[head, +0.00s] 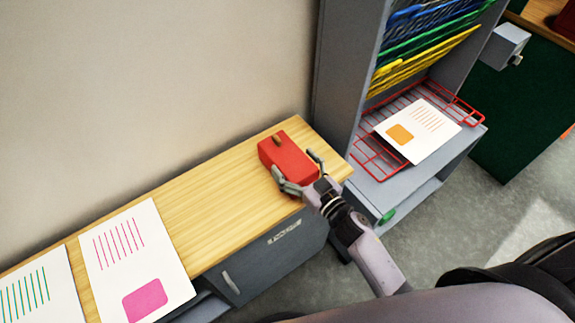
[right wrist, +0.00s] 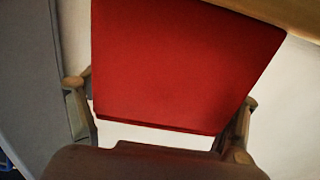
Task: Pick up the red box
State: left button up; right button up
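The red box (head: 287,157) lies on the right end of the wooden tabletop, with a small brown piece on its top. My right gripper (head: 296,165) is at the box's near right end, its fingers spread with one on each side of the box. In the right wrist view the red box (right wrist: 185,65) fills the space between the fingers (right wrist: 162,95). The fingers are very close to its sides; I cannot tell whether they touch. My left gripper is not in view.
The wooden table (head: 215,200) has a pink-marked sheet (head: 136,258) and a teal-lined sheet (head: 40,290) at left. A grey rack (head: 345,75) with coloured wire shelves stands right of it, with an orange-marked sheet (head: 418,130) on the red shelf. A wall runs behind the table.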

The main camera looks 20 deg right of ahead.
jog(key=c, duration=0.8)
jog(key=shift+o, duration=0.2)
jog(key=shift+r, duration=0.1)
